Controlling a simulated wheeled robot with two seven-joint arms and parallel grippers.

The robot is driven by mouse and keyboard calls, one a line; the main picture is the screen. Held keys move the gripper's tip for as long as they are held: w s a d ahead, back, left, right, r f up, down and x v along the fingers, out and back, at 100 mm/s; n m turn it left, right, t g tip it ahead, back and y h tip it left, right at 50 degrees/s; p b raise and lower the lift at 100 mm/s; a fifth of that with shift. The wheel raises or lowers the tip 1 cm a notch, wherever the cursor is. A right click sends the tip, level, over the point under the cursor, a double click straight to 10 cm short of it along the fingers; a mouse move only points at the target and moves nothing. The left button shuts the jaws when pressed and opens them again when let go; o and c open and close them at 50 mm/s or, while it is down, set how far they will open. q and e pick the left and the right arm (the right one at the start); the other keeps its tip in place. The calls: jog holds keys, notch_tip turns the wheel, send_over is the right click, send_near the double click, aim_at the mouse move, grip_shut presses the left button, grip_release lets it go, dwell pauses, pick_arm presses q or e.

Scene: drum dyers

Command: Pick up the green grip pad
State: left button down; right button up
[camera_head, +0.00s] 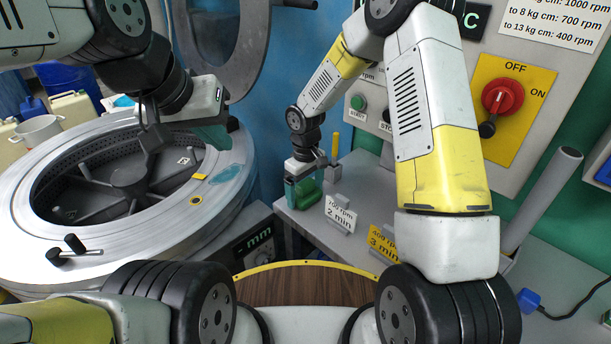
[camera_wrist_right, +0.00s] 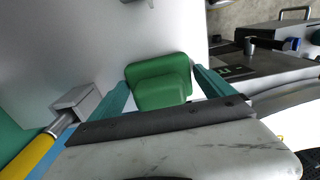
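The green grip pad (camera_head: 308,197) is on the grey worktop at centre, just below my right gripper (camera_head: 303,184). In the right wrist view, the pad (camera_wrist_right: 160,82) lies between the two teal fingers of my right gripper (camera_wrist_right: 160,78). The fingers are spread apart, one on each side and close to its edges; I cannot tell whether they touch it. The pad's near end is partly hidden by the gripper body. My left gripper (camera_head: 212,132) hangs over the right rim of the drum; its finger opening is not clear.
A round drum (camera_head: 228,200) with a metal rim stands at left. On the worktop (camera_head: 325,245) are a white sign (camera_head: 340,213), a yellow sign (camera_head: 383,242) and a yellow-tipped rod (camera_head: 335,145) close to my right gripper. A control panel with a red switch (camera_head: 502,97) stands behind.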

aim_at(306, 182)
jog(key=c, duration=1)
notch_tip(306, 182, up, 10)
jog(key=shift+r, duration=0.1)
